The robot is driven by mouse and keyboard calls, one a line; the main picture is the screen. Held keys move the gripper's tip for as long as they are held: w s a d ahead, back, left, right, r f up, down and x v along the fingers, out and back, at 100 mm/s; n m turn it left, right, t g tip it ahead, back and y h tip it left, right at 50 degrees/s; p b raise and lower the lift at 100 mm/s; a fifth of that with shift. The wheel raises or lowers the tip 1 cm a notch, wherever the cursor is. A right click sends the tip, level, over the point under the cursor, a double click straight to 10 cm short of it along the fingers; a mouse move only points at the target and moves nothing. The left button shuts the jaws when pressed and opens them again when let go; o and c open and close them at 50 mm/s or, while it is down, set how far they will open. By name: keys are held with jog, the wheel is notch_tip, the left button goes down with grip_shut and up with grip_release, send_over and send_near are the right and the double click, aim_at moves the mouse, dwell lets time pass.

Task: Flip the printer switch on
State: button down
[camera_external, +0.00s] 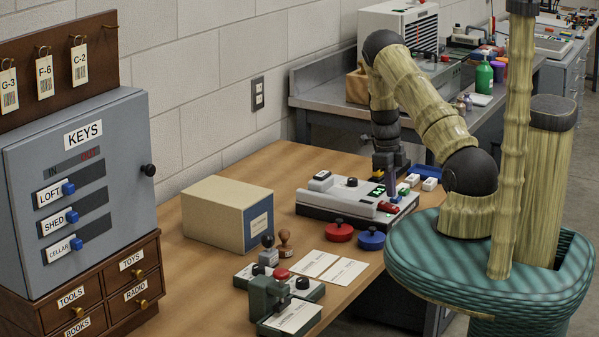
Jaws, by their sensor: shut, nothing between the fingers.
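A low grey-and-white device (335,200), which looks like the printer, lies on the wooden table. It has a black knob (351,182), small green-lit parts (377,190) and a red part (388,208) at its front right. I cannot tell which of these is the switch or how it is set.
A red round-knobbed piece (339,232) and a blue one (371,239) sit in front of the device. A cardboard box (215,213) stands left, stamps (285,245) and cards (314,262) nearer. A grey key cabinet (110,140) stands far left. White blocks (430,184) lie right.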

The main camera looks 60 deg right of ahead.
notch_tip(320, 180, up, 2)
jog(key=shift+s+p, duration=0.1)
jog(key=shift+p, duration=0.3)
jog(key=shift+s+r+b, duration=0.1)
jog(key=shift+r+b, duration=0.2)
jog(key=shift+b, duration=0.15)
notch_tip(320, 180, up, 9)
jog(key=b, duration=0.1)
send_over(397, 208)
jog(key=shift+a+f, duration=0.1)
jog(key=shift+f, duration=0.1)
